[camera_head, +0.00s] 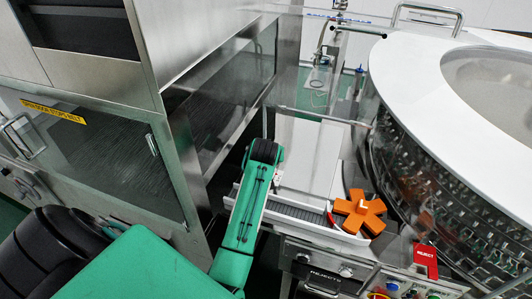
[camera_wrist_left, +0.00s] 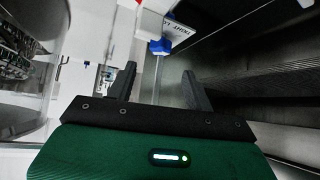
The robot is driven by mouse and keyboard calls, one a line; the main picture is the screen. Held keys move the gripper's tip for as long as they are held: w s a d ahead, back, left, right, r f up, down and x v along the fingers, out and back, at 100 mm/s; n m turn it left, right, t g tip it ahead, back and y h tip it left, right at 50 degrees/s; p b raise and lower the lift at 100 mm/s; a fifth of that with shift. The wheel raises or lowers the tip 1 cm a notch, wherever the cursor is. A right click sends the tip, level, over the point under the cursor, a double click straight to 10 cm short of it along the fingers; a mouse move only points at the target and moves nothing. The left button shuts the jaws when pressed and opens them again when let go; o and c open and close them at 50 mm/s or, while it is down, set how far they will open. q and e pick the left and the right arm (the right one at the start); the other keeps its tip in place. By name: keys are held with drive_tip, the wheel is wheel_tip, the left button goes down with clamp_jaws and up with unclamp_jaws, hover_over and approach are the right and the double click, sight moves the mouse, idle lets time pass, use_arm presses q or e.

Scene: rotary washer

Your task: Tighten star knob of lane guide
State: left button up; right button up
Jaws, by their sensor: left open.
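An orange star-shaped part (camera_head: 360,212) with several thick arms shows in the head view, near the right end of the conveyor (camera_head: 298,211) beside the round machine. I cannot tell whether it is the lane guide's star knob. In the left wrist view a small blue part (camera_wrist_left: 160,47) sits at a thin pale rod or edge, beside a white label (camera_wrist_left: 181,30) with dark lettering. My left gripper (camera_wrist_left: 159,78) is open and empty, its black fingers apart, with the blue part beyond the gap between them. Its fingers are not clear in the head view. My right gripper is not in view.
A large round washer (camera_head: 432,165) with a white top stands at right. A steel cabinet (camera_head: 95,150) with dark windows stands at left. A red reject box (camera_head: 425,259) and a panel of buttons (camera_head: 392,287) are at the front. My green left arm crosses over the conveyor.

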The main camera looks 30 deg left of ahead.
use_arm(q)
drive_tip(key=p+x, duration=0.1)
drive_tip(key=x, duration=0.5)
drive_tip(key=shift+w, duration=0.1)
drive_tip(key=shift+x, duration=0.75)
drive_tip(key=shift+f, duration=0.1)
drive_tip(key=c, duration=1)
drive_tip(key=shift+a+r+m+h+p, duration=0.2)
drive_tip(key=shift+m+h+p, duration=0.25)
drive_tip(key=shift+p, duration=0.5)
drive_tip(key=shift+o, duration=0.2)
drive_tip(key=shift+f+m+t, duration=0.15)
drive_tip(key=shift+m+t, duration=0.1)
drive_tip(key=shift+t, duration=0.05)
drive_tip(key=shift+d, duration=0.1)
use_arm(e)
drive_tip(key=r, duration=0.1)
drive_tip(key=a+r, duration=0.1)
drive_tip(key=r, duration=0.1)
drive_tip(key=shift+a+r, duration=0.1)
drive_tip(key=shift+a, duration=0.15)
